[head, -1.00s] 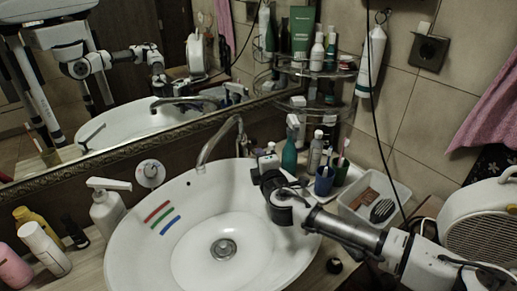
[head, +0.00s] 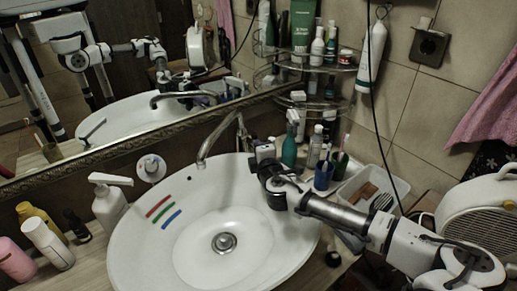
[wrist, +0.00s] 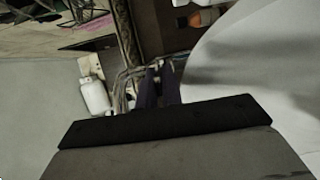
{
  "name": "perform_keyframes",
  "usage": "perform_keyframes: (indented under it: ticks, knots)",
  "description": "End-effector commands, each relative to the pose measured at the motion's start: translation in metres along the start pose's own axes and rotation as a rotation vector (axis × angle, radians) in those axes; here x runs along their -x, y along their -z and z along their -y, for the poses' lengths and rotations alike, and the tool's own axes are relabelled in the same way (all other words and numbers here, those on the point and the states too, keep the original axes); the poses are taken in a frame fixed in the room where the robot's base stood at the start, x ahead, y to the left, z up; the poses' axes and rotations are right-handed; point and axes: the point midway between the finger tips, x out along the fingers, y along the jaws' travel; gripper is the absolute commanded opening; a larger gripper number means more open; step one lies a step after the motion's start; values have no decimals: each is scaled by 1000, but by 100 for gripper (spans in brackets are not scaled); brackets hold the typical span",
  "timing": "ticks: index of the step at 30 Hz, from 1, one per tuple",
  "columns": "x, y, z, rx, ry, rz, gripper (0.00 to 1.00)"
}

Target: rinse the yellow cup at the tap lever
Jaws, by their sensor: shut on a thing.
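My gripper (head: 266,172) is over the right rear rim of the white basin (head: 135,240). In the wrist view its two dark fingers (wrist: 158,86) are close together. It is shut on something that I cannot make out. No yellow cup can be told in either view; whether it is hidden at the fingers I cannot tell. The metal tap (head: 206,150) curves over the back of the basin, to the left of my gripper. I cannot clearly make out its lever.
A blue cup (head: 323,177), a teal bottle (head: 289,150) and other bottles stand close right of my gripper. A white tray (head: 400,188) is further right. A soap dispenser (head: 108,207) and a yellow bottle (head: 40,220) stand at left. The basin's middle is open.

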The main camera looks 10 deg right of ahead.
Motion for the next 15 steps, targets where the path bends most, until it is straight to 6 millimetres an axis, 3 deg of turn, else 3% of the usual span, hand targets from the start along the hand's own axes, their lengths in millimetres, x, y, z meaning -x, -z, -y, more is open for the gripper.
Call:
perform_keyframes:
  ticks: [15]
  knots:
    - [-1, 0, -8, 30, 97, 1, 0]
